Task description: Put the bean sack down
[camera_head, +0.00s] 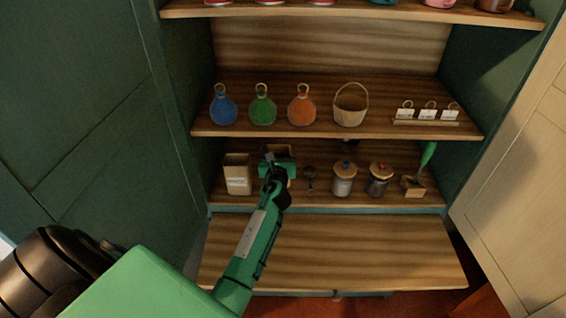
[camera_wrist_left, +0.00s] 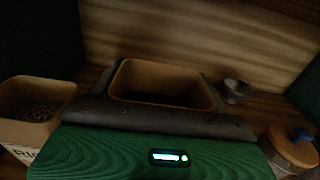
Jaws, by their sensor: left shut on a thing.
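The bean sack is a brown, square, open-topped sack (camera_wrist_left: 160,100) in the middle of the left wrist view; its inside is dark. My left gripper (camera_head: 277,162) is shut on it, with dark fingers along its sides. The sack is upright at the lower shelf, mostly hidden behind the gripper in the head view. I cannot tell whether its base touches the shelf board. My right gripper is not in view.
A cream labelled sack (camera_head: 237,174) stands close on the left. A small dark scoop (camera_head: 309,178) and two lidded jars (camera_head: 343,178) (camera_head: 379,179) are on the right. The shelf board above (camera_head: 330,132) holds bottles and a basket. A bare wooden ledge (camera_head: 340,245) lies in front.

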